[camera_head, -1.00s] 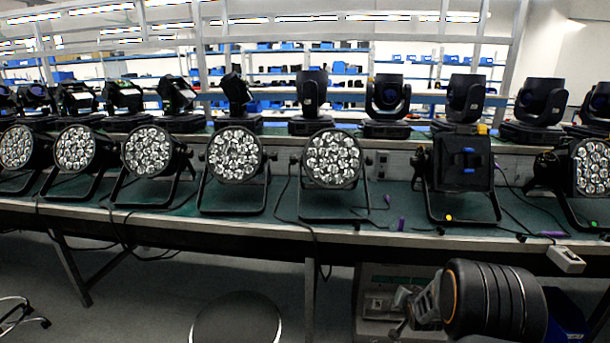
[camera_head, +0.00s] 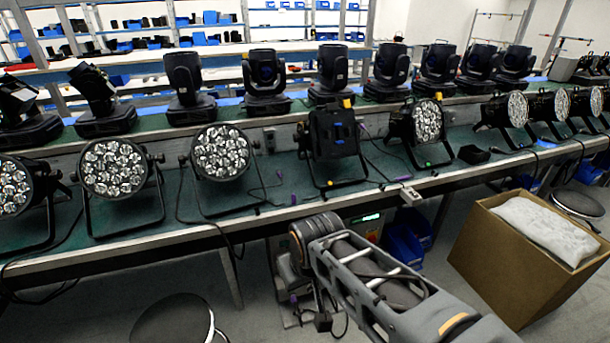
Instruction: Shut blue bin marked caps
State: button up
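Blue bins (camera_head: 406,244) stand on the floor side under the bench, just right of my forearm. I cannot read any marking on them, and I cannot tell whether any has a lid or is open. My arm reaches in from the lower right, with its dark wrist below the bench's front edge. My gripper (camera_head: 292,276) is low under the bench, left of the blue bins and apart from them. It is small and partly hidden by my arm, so its fingers cannot be made out.
The long green-topped bench (camera_head: 270,205) holds par cans (camera_head: 221,151) in front and moving heads (camera_head: 265,80) behind. A cardboard box (camera_head: 515,262) with white wrapping stands on the floor at right. A round stool (camera_head: 172,320) is at lower left. Cables hang off the bench edge.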

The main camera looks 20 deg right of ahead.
aim_at(403, 246)
jog(key=z, duration=1.85)
jog(key=k, duration=0.35)
jog(key=z, duration=0.9)
jog(key=i, duration=1.15)
jog(key=u, duration=0.8)
jog(key=i, duration=0.95)
jog(key=u, duration=0.9)
